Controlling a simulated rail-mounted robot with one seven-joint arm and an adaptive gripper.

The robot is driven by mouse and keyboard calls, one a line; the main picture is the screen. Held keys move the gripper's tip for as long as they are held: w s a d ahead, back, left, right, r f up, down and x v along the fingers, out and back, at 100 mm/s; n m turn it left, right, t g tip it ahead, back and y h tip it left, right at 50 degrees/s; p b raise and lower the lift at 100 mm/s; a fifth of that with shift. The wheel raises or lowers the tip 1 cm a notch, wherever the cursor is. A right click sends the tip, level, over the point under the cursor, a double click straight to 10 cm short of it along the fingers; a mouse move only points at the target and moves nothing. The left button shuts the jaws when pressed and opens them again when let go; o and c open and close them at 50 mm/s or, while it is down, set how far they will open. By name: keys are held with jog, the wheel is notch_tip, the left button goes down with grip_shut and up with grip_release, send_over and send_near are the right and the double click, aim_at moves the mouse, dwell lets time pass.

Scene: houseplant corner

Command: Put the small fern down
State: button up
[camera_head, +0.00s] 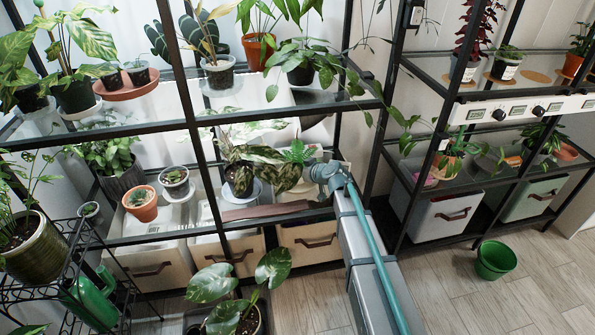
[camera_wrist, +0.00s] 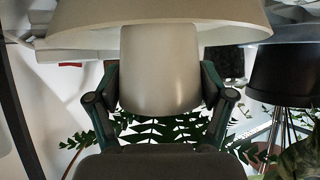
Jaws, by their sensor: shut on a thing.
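The small fern (camera_head: 297,153) is at the middle shelf, left of my gripper (camera_head: 326,172). Its pot is hidden in the head view. In the wrist view, which appears upside down, my gripper (camera_wrist: 160,92) is shut on the fern's smooth light-grey pot (camera_wrist: 160,70). The fern's dark green leaflets (camera_wrist: 160,130) hang into the lower part of that picture. A wide beige round piece (camera_wrist: 90,18) lies at the pot's base end; I cannot tell whether the pot touches it.
A patterned-leaf plant in a dark pot (camera_head: 238,180) on a pale saucer (camera_head: 258,188) stands just left of the fern. A black rack post (camera_head: 203,150) is further left. A terracotta pot (camera_head: 141,206) is on the same shelf. A green bucket (camera_head: 496,260) stands on the floor.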

jog(key=shift+f, duration=0.1)
jog(key=o, duration=1.3)
jog(key=shift+c, duration=0.2)
jog(key=shift+r, duration=0.3)
jog(key=p+v, duration=0.1)
jog(key=v, duration=1.1)
jog(key=shift+s+f+p, duration=0.1)
jog(key=shift+p, duration=0.2)
